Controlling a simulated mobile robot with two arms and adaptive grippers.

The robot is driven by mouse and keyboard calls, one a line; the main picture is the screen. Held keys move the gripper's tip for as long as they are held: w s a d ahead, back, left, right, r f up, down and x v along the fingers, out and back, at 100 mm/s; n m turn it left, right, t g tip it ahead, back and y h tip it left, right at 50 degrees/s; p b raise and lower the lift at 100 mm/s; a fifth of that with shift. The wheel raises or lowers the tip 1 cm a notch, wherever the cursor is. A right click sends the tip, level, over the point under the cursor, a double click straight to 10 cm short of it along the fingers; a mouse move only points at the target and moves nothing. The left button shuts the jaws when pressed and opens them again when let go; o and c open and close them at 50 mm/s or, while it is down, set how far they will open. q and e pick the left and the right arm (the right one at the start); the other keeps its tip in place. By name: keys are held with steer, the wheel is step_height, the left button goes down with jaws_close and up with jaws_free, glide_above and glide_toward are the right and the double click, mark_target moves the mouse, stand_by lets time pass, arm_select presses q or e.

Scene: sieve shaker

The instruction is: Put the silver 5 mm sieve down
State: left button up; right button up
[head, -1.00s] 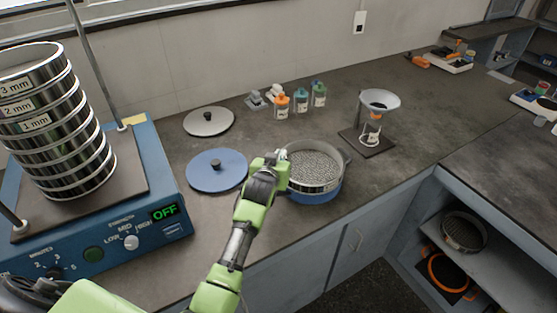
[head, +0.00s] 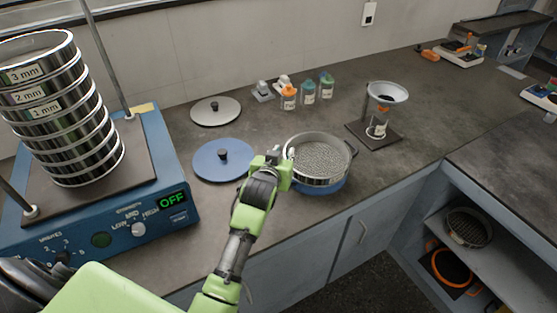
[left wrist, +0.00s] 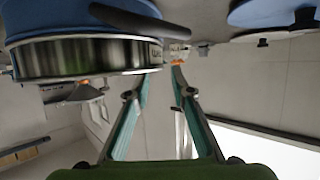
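A silver sieve (head: 317,166) sits upright on a blue pan (head: 320,186) near the counter's front edge. Its speckled grey inside shows, and I cannot read a size label. My left gripper (head: 283,160) is at the sieve's left side, close to the wall. In the left wrist view, which is upside down, the sieve wall (left wrist: 80,59) is at the upper left. The left fingertips (left wrist: 167,70) are apart with nothing seen between them, just off the end of the sieve. Whether they still touch it is unclear. My right gripper is out of view.
A blue shaker (head: 130,219) with a labelled sieve stack (head: 65,120) stands left, its display reading OFF. A blue lid (head: 212,165) and a grey lid (head: 206,110) lie behind. Small bottles (head: 308,93) and a funnel stand (head: 372,135) are farther back. Counter right of the sieve is clear.

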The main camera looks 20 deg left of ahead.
arm_select(q)
steer(key=v, duration=0.6)
steer(key=shift+s+r, duration=0.2)
steer(key=shift+s, duration=0.15)
